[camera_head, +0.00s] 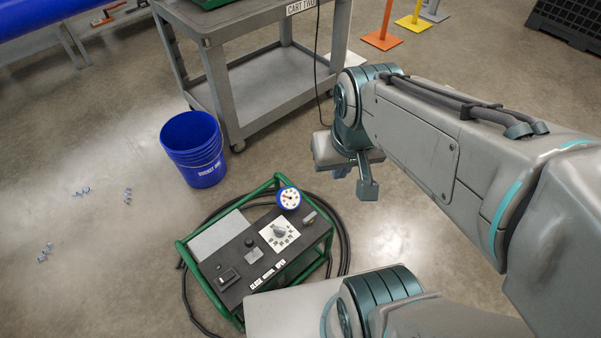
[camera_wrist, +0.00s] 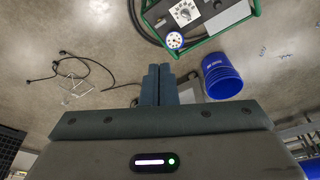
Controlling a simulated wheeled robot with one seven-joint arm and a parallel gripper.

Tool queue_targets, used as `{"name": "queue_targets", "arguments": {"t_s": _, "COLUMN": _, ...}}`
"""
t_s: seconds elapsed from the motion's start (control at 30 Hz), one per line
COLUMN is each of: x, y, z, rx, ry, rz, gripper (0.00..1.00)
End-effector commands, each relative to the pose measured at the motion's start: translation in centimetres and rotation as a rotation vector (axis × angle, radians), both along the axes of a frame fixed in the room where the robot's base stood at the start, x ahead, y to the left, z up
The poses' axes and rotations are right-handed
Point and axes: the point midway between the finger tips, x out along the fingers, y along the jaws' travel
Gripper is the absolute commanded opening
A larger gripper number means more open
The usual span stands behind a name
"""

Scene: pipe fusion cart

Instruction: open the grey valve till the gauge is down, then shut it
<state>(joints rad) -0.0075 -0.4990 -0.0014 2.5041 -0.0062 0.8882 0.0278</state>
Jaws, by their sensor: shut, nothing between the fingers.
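A pump unit with a green tube frame (camera_head: 207,290) and dark top panel stands on the floor. Its round white gauge with a blue rim (camera_head: 289,198) is at the far edge; the needle's reading is too small to tell. A grey lever-like handle (camera_head: 309,218) sits right of the gauge, and a grey knob on a white dial plate (camera_head: 280,233) sits below it. I cannot tell which is the valve. The gauge (camera_wrist: 175,40) and dial plate (camera_wrist: 184,13) also show in the wrist view. My gripper (camera_wrist: 158,72) is shut and empty, apart from the unit.
A blue bucket (camera_head: 192,150) stands behind the unit. A grey cart (camera_head: 270,80) is beyond it. A black hose (camera_head: 345,245) loops around the unit on the floor. Small clips lie on the floor at left, with free room around them.

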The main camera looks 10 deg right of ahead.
Motion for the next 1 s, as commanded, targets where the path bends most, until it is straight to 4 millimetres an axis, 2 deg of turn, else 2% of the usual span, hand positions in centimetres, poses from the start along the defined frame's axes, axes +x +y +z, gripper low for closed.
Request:
{"name": "queue_targets", "arguments": {"t_s": 0.07, "x": 0.0, "y": 0.0, "z": 0.0, "rx": 0.000, "ry": 0.000, "rz": 0.000, "gripper": 0.00}}
{"name": "queue_targets", "arguments": {"t_s": 0.2, "x": 0.4, "y": -0.1, "z": -0.5, "rx": -0.016, "ry": 0.006, "rz": 0.022, "gripper": 0.38}}
{"name": "queue_targets", "arguments": {"t_s": 0.37, "x": 2.5, "y": -1.0, "z": -3.4, "rx": -0.108, "ry": 0.054, "rz": 0.176, "gripper": 0.38}}
{"name": "queue_targets", "arguments": {"t_s": 0.57, "x": 6.8, "y": -2.0, "z": -9.2, "rx": -0.247, "ry": 0.152, "rz": 0.526, "gripper": 0.38}}
{"name": "queue_targets", "arguments": {"t_s": 0.77, "x": 11.0, "y": -2.6, "z": -15.9, "rx": -0.319, "ry": 0.244, "rz": 0.905, "gripper": 0.38}}
{"name": "queue_targets", "arguments": {"t_s": 1.0, "x": 15.3, "y": -2.6, "z": -25.2, "rx": -0.326, "ry": 0.295, "rz": 1.372, "gripper": 0.38}}
